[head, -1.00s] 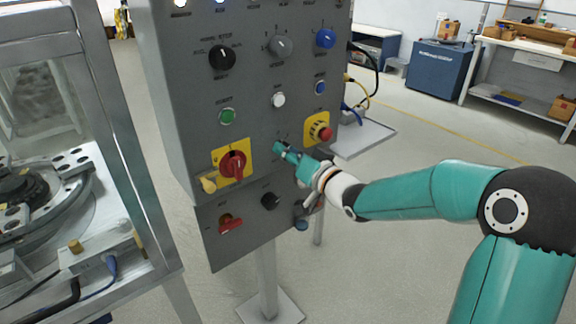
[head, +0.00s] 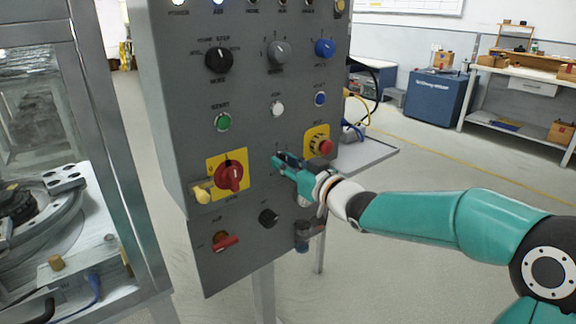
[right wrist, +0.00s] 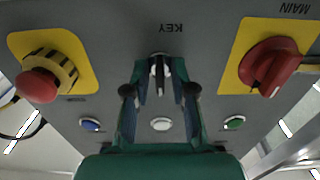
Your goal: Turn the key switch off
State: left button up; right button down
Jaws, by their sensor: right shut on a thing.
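The key switch (right wrist: 159,68) sits on the grey control panel (head: 255,200) under the label KEY, upside down in the right wrist view. My right gripper (right wrist: 160,90) has its two fingers closed on the key, one on each side. The key looks in line with the fingers. In the head view, my right gripper (head: 279,160) reaches the panel from the right and mostly hides the key switch. My left gripper is not in view.
Left of the key is a red MAIN switch (head: 229,177) on a yellow plate. Right of it is a red emergency stop (head: 325,147). A green button (head: 223,122) and a white button (head: 277,109) are above. A black knob (head: 268,217) is below.

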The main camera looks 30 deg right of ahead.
jog(key=shift+f, duration=0.3)
jog(key=c, duration=1.4)
grip_release()
jog(key=shift+o, duration=0.7)
jog(key=shift+r, duration=0.1)
jog(key=shift+s+r, duration=0.1)
jog(key=shift+s, duration=0.05)
jog(key=s, duration=1.1)
jog(key=shift+s+d, duration=0.4)
jog(key=shift+d, duration=0.05)
